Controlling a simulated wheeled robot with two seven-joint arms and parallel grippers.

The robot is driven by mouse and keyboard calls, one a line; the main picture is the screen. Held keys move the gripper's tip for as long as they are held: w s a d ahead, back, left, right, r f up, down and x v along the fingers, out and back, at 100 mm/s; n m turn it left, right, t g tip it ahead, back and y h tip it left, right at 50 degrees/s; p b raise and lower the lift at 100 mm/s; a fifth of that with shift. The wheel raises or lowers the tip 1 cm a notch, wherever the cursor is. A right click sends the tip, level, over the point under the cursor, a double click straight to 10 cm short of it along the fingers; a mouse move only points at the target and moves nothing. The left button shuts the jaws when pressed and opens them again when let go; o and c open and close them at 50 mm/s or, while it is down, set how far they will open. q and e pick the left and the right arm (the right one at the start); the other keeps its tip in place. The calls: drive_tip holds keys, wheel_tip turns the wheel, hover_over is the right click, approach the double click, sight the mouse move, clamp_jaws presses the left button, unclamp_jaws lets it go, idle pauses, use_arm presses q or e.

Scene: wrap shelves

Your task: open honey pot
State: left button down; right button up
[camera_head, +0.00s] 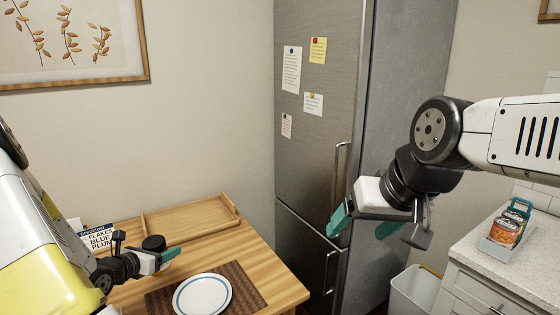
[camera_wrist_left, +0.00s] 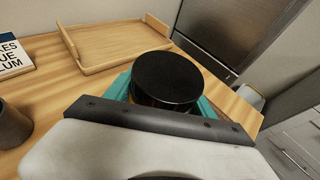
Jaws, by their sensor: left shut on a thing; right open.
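The honey pot has a round black lid (camera_head: 153,243), and the lid also fills the middle of the left wrist view (camera_wrist_left: 167,78). The lid sits on the pot; most of the pot's body is hidden, with a little amber showing under the lid. My left gripper (camera_head: 165,258) is shut on the pot, its teal fingers on either side just below the lid. I cannot tell whether the pot touches the table. My right gripper (camera_head: 365,228) is open and empty, in front of the fridge, well to the right of the pot.
A dark cup (camera_wrist_left: 12,125) stands at the left. The fridge (camera_head: 318,130) and a counter with cans (camera_head: 504,232) are beyond.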

drive_tip(key=w+a+f+m+g, duration=0.25)
drive_tip(key=w+a+m, duration=0.4)
drive_tip(key=w, duration=0.35)
drive_tip(key=w+a+f+m+g, duration=0.25)
drive_tip(key=w+a+m, duration=0.4)
drive_tip(key=w, duration=0.45)
use_arm(q)
drive_tip(key=w+d+m+g+h, duration=0.1)
drive_tip(key=d+m+g+h, duration=0.3)
drive_tip(key=d, duration=1.2)
drive_tip(key=w+d+f+m+g+h, duration=0.1)
drive_tip(key=d+m+g+h, duration=0.3)
drive_tip(key=d, duration=1.2)
drive_tip(key=w+m+h, duration=0.1)
drive_tip(key=m, duration=0.1)
drive_tip(key=shift+f+m, duration=0.3)
use_arm(e)
drive_tip(key=w+a+f+m+h, duration=0.1)
drive_tip(key=w+a+f+m, duration=0.1)
drive_tip(key=a+f, duration=0.2)
drive_tip(key=w+a+f+m+g+h, duration=0.1)
drive_tip(key=w+a+f, duration=0.1)
drive_tip(key=f, duration=0.8)
drive_tip(key=shift+a+f+m, duration=0.25)
drive_tip(key=shift+a+m, duration=0.15)
drive_tip(key=shift+a, duration=0.45)
use_arm(q)
drive_tip(key=shift+w, duration=0.1)
